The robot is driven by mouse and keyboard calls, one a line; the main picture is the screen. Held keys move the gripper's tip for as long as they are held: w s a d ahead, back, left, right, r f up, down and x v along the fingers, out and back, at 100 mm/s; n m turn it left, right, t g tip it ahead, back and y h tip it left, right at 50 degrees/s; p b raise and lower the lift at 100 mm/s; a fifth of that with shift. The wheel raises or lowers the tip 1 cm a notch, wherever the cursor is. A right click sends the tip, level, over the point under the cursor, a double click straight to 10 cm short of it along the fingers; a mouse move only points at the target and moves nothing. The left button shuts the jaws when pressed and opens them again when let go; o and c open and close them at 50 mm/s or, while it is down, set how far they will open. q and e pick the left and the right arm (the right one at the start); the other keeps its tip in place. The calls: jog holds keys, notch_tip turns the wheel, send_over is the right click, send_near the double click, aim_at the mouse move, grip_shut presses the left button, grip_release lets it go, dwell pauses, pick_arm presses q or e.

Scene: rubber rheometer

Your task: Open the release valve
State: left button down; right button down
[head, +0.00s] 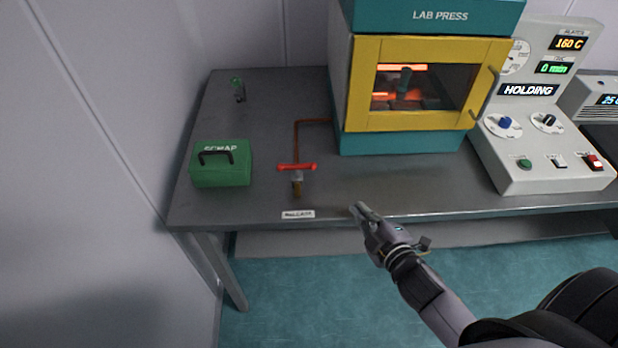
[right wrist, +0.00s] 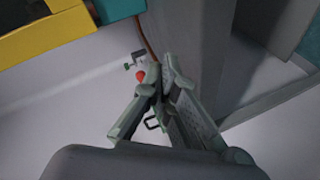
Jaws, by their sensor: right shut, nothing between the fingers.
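The release valve (head: 296,168) has a red bar handle on a metal stem with a brown lower part, near the table's front edge. A copper-red pipe (head: 296,135) runs from it to the lab press. In the head view the handle lies crosswise, left to right. My right gripper (head: 360,208) is shut and empty, at the table's front edge, to the right of the valve and apart from it. In the right wrist view the gripper (right wrist: 162,72) shows with the red handle end (right wrist: 141,76) just left of its fingertips. My left gripper is not in view.
A green scrap box (head: 221,176) with a black handle stands left of the valve. A white label (head: 298,214) is at the front edge. The lab press (head: 430,70) with yellow door and the control panel (head: 540,120) reading HOLDING stand to the right. A small green item (head: 239,88) is at the back left.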

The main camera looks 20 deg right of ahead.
jog(key=shift+s+a+r+n+t+y, duration=0.15)
jog(key=shift+a+r+n+y, duration=0.2)
jog(key=shift+a+n+y, duration=0.85)
jog(key=shift+s+a+r+n+t+y, duration=0.2)
jog(key=shift+a+r+n+y, duration=0.15)
jog(key=shift+n+y, duration=1.7)
jog(key=shift+s+a+r+n+t+y, duration=0.15)
jog(key=shift+a+r+n+y, duration=0.45)
jog(key=shift+n, duration=1.75)
jog(key=shift+a+f+y, duration=0.2)
jog(key=shift+f+y, duration=0.05)
jog(key=p, duration=0.3)
send_near(296, 167)
jog(key=a, duration=0.3)
jog(key=shift+w+a+r, duration=0.3)
jog(key=shift+w, duration=0.1)
jog(key=shift+w+d+f+p, duration=0.1)
jog(key=shift+w+d+p, duration=0.1)
jog(key=shift+w, duration=0.35)
jog(key=shift+w+d+p, duration=0.2)
jog(key=shift+w, duration=0.3)
jog(key=shift+w+d+f, duration=0.1)
jog(key=shift+w+d, duration=0.1)
jog(key=shift+w, duration=0.35)
